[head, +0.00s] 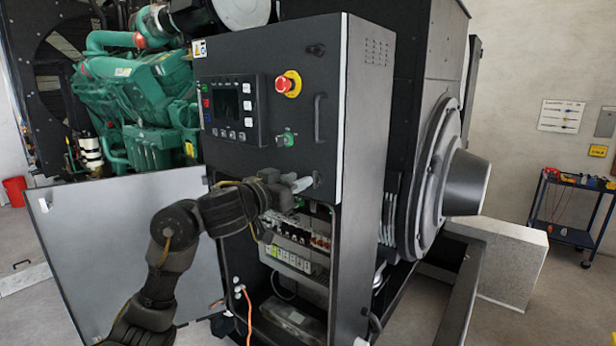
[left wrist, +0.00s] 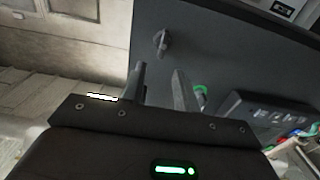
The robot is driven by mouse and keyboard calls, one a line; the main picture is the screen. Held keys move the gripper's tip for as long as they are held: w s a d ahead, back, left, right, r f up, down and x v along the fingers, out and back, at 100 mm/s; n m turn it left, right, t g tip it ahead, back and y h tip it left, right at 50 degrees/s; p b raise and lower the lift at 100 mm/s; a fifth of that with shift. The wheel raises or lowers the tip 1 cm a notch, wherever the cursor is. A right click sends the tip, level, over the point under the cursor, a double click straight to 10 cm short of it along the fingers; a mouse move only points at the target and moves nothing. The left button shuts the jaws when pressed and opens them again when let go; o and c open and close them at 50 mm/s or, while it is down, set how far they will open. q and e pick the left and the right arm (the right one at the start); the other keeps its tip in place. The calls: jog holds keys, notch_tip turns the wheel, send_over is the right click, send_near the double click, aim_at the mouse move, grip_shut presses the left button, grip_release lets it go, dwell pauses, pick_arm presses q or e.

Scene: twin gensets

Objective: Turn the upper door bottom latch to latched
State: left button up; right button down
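The upper door (head: 262,60) of the dark control cabinet is closed and carries a screen, a red stop button and a green-ringed switch. Its bottom latch (head: 317,178) is a small dark knob near the door's lower right corner; in the left wrist view the latch (left wrist: 162,43) stands out from the dark panel. My left gripper (head: 301,184) is just left of the latch. In the left wrist view the two fingers of my left gripper (left wrist: 158,76) are apart, with the latch beyond their tips and nothing between them. My right gripper is not in view.
A top latch (head: 316,49) and a door handle (head: 318,118) are on the same door. Below, the lower compartment is open, showing breakers (head: 290,255) and wiring, with its grey door (head: 120,250) swung out left. A tool cart (head: 570,210) stands far right.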

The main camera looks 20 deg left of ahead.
aim_at(312, 174)
pick_arm(q)
jog(key=shift+x, duration=2.5)
grip_shut()
